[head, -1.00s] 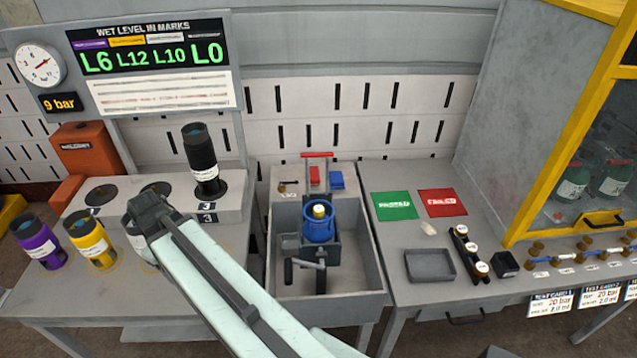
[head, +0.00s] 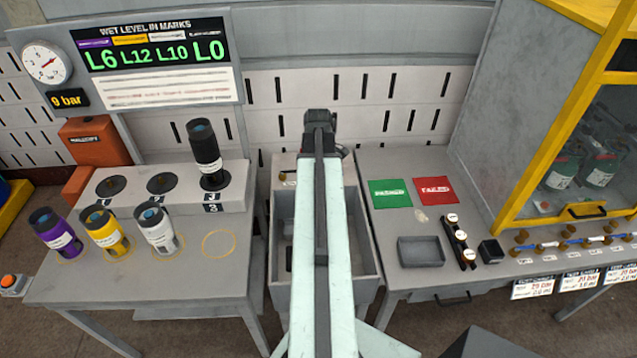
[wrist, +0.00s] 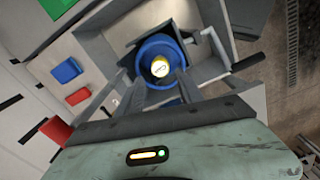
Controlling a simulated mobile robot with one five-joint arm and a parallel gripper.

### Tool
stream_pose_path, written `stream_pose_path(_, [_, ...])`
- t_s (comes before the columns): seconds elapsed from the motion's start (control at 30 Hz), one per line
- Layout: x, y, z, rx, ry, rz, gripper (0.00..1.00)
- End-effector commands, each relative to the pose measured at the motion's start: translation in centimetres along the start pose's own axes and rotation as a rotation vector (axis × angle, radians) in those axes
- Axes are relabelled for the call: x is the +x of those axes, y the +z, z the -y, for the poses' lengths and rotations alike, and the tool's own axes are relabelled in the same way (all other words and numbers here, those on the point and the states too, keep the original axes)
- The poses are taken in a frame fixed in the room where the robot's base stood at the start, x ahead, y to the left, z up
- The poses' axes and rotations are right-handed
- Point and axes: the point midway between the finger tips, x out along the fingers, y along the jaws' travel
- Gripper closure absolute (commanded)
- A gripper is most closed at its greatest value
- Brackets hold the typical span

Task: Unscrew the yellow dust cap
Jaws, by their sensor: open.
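The yellow dust cap (wrist: 160,67) shows in the wrist view, on top of a blue cylinder (wrist: 150,49) standing in a grey basin (wrist: 204,20). My gripper (wrist: 161,77) is open, and its two fingers appear on either side of the cap in that view. I cannot tell how far above the cap the fingertips are. Nothing is held between them. In the head view my arm and wrist cover the cap and the cylinder, and only parts of the basin (head: 362,232) show.
A red block (wrist: 78,96) and a blue block (wrist: 67,71) lie beside the basin. Purple (head: 54,233), yellow (head: 105,232) and white (head: 157,231) cylinders stand on the left bench, with a black one (head: 206,150) behind. A grey tray (head: 420,251) is on the right bench.

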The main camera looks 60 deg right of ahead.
Motion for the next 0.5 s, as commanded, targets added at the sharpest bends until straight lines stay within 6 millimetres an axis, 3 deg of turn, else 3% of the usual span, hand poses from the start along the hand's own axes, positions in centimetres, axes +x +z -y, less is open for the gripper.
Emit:
stream_pose_path(0.03, [1.4,0.0,0.0,0.000,0.000,0.000,0.57])
stream_pose_path(0.3, [6.1,0.0,0.0,0.001,0.000,0.000,0.57])
stream_pose_path(0.5, [7.0,0.0,0.0,0.001,0.000,0.000,0.57])
